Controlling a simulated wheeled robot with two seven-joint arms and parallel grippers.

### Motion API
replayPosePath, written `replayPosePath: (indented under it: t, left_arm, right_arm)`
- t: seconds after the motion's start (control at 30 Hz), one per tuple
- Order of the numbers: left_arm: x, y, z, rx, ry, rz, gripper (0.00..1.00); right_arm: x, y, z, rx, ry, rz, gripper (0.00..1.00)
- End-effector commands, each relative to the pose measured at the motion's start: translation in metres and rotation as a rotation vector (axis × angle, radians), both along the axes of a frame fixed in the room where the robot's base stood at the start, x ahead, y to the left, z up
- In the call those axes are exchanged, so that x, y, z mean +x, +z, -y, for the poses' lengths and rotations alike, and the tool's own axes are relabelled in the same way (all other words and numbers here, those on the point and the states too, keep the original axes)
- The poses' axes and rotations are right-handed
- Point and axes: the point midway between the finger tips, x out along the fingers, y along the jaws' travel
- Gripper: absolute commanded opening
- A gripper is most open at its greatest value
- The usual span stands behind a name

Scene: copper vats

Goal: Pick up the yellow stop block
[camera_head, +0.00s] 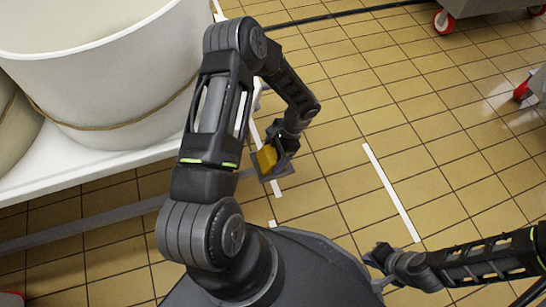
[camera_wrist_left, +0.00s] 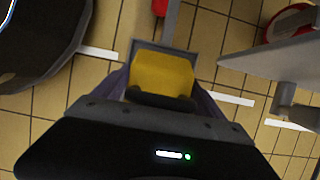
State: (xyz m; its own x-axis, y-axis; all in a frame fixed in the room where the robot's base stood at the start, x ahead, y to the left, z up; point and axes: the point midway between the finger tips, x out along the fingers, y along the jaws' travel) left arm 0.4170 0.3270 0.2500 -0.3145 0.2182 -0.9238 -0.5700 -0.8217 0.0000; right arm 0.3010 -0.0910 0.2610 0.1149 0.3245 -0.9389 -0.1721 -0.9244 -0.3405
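The yellow stop block (camera_head: 267,158) shows in the head view at the end of my left arm, over a small grey square plate (camera_head: 263,177). In the left wrist view the yellow block (camera_wrist_left: 162,72) sits between the fingers of my left gripper (camera_wrist_left: 162,98), with the grey plate (camera_wrist_left: 188,52) around its far side. The left gripper also shows in the head view (camera_head: 280,152), right at the block. Whether its fingers press on the block is hidden. My right gripper (camera_head: 376,262) is at the lower right of the head view, apart from the block; its finger gap is too small to judge.
Large pale vats (camera_head: 110,75) stand on a white platform (camera_head: 60,165) at the left. A grey cart with red wheels (camera_head: 443,22) is at the top right. White strips (camera_head: 390,192) mark the tiled floor, which is clear in the middle right.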

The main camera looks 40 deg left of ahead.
Motion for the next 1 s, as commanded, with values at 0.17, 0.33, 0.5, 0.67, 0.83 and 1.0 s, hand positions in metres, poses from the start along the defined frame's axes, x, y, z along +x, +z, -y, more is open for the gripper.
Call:
replayPosePath:
  t: [0.17, 0.33, 0.5, 0.67, 0.83, 1.0]
  left_arm:
    - [0.0, 0.0, 0.0, 0.0, 0.0, 0.0, 0.66]
    - [0.0, 0.0, 0.0, 0.0, 0.0, 0.0, 0.52]
    - [-0.0001, 0.0, 0.0001, 0.0, 0.0, 0.0, 0.38]
    - [-0.0001, 0.0, 0.0001, 0.0, 0.0, 0.0, 0.25]
    - [-0.0001, 0.0, 0.0001, 0.0, 0.0, 0.0, 0.11]
    - [0.0002, 0.0005, 0.0, 0.0, 0.0, 0.0, 0.08]
  right_arm:
    - [0.0, 0.0, 0.0, 0.0, 0.0, 0.0, 0.0]
    - [0.0, 0.0, 0.0, 0.0, 0.0, 0.0, 0.0]
    - [0.0, 0.0, 0.0, 0.0, 0.0, 0.0, 0.0]
    - [0.0, 0.0, 0.0, 0.0, 0.0, 0.0, 0.0]
    - [0.0, 0.0, 0.0, 0.0, 0.0, 0.0, 0.0]
    - [0.0, 0.0001, 0.0, 0.0, 0.0, 0.0, 0.0]
